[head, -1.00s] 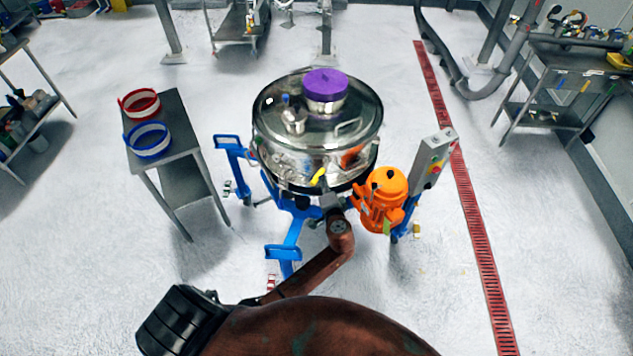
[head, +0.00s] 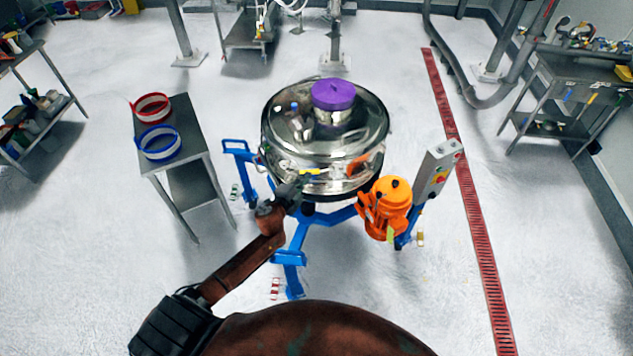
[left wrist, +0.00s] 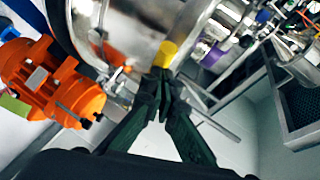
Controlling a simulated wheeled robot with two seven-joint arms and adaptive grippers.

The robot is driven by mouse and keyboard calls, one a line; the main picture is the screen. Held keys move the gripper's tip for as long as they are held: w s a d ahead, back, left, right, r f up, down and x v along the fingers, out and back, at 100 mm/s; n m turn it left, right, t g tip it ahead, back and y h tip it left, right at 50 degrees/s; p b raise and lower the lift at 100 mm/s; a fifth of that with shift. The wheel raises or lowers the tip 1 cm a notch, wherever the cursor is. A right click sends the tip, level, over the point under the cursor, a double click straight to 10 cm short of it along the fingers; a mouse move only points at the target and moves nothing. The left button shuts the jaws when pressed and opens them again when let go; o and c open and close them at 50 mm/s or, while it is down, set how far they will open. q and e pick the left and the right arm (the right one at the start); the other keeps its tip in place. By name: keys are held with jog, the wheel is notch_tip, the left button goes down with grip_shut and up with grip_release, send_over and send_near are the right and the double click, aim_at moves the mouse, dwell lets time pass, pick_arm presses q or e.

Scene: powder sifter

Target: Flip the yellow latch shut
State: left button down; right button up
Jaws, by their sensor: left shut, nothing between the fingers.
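The yellow latch (head: 309,171) is on the front side of the shiny steel sifter drum (head: 325,187), just below its lid. It lies nearly flat across the side in the head view. In the left wrist view the yellow latch (left wrist: 166,53) shows just beyond my fingertips. My left gripper (head: 297,187) is in front of the drum, just below and left of the latch. Its fingers (left wrist: 160,76) are shut with nothing between them. I cannot tell whether they touch the latch. My right gripper is not in view.
An orange motor (head: 386,208) and a grey control box (head: 437,168) stand right of the drum on the blue frame (head: 290,258). A purple cap (head: 333,94) tops the lid. A metal table (head: 194,135) with red and blue rings stands left.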

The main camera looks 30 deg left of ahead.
pick_arm(q)
jog(key=shift+w+a, duration=1)
jog(key=shift+a, duration=0.2)
jog(key=shift+a+r, duration=0.1)
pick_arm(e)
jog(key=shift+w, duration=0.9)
pick_arm(q)
jog(key=shift+w+a+r, duration=0.1)
jog(key=shift+a+r, duration=0.05)
jog(key=shift+r, duration=0.05)
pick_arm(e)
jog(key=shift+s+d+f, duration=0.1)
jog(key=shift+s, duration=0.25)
pick_arm(q)
jog(key=shift+d+r, duration=0.1)
jog(key=shift+d, duration=0.15)
jog(key=s+d+p, duration=0.1)
jog(key=s+p, duration=0.1)
jog(key=b, duration=0.2)
send_near(303, 172)
jog(key=s+a+r, duration=0.1)
jog(key=s+a, duration=0.1)
jog(key=a, duration=0.1)
jog(key=shift+s+r, duration=0.4)
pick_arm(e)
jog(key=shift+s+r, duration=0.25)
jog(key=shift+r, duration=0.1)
